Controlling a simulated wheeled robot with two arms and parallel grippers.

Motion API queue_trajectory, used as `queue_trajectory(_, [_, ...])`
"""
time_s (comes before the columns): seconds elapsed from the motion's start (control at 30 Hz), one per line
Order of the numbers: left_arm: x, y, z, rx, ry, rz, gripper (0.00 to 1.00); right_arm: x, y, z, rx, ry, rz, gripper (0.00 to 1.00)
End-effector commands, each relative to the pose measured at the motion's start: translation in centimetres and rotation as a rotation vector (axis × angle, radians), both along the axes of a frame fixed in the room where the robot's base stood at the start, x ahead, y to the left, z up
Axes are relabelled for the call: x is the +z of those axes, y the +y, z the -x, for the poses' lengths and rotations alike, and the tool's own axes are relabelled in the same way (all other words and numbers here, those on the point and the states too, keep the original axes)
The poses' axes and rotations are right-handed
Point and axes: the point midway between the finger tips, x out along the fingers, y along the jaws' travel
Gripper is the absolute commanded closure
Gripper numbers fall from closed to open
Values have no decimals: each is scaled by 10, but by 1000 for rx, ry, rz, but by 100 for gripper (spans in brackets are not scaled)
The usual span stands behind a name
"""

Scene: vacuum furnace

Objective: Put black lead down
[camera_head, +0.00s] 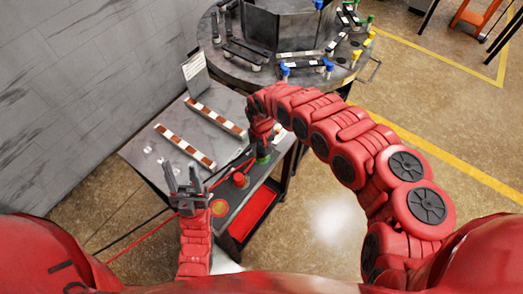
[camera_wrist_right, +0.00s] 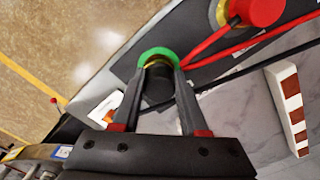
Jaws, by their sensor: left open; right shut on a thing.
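The black lead's plug (camera_wrist_right: 157,88) is between the fingers of my right gripper (camera_wrist_right: 158,74), which is shut on it. The plug is at a green ring (camera_wrist_right: 158,53) on a dark panel; I cannot tell whether it is seated in it. In the head view my right gripper (camera_head: 263,144) is above the green-ringed spot at the table's right side. The black lead's cable (camera_head: 150,221) runs down to the left, past my left gripper. My left gripper (camera_head: 185,188) is open, with its fingers pointing up, over the table's front part. Its fingers look empty.
A red lead with a red plug (camera_head: 240,180) is beside the green ring; the plug also shows in the right wrist view (camera_wrist_right: 262,10). Two red-and-white striped bars (camera_head: 186,146) lie on the grey table (camera_head: 150,152). A round furnace table (camera_head: 222,62) stands behind.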

Motion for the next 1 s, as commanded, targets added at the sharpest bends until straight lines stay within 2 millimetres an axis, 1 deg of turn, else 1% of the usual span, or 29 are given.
queue_trajectory(0.1, [1,0,0,0,0,0,50,-8,-1,2,-1,4,2,100])
queue_trajectory(0.37, [1,0,0,0,0,0,50,-8,-1,1,-1,2,3,100])
queue_trajectory(0.47, [-2,0,0,0,0,0,50,-12,-1,1,0,2,3,100])
queue_trajectory(0.5, [-2,0,0,0,0,0,50,-12,-1,1,-1,2,2,55])
queue_trajectory(0.57, [-1,0,0,0,0,0,50,-11,-1,1,-1,2,2,45])
queue_trajectory(0.6, [-1,0,0,0,0,0,50,-11,-1,1,-1,2,2,37])
queue_trajectory(0.67, [-1,0,0,0,0,0,50,-11,-1,1,-1,2,2,27])
queue_trajectory(0.9, [-1,0,0,0,0,0,50,-11,-1,1,-1,2,2,27])
queue_trajectory(1.0, [2,0,0,0,0,0,50,-7,-2,1,-1,2,2,27])
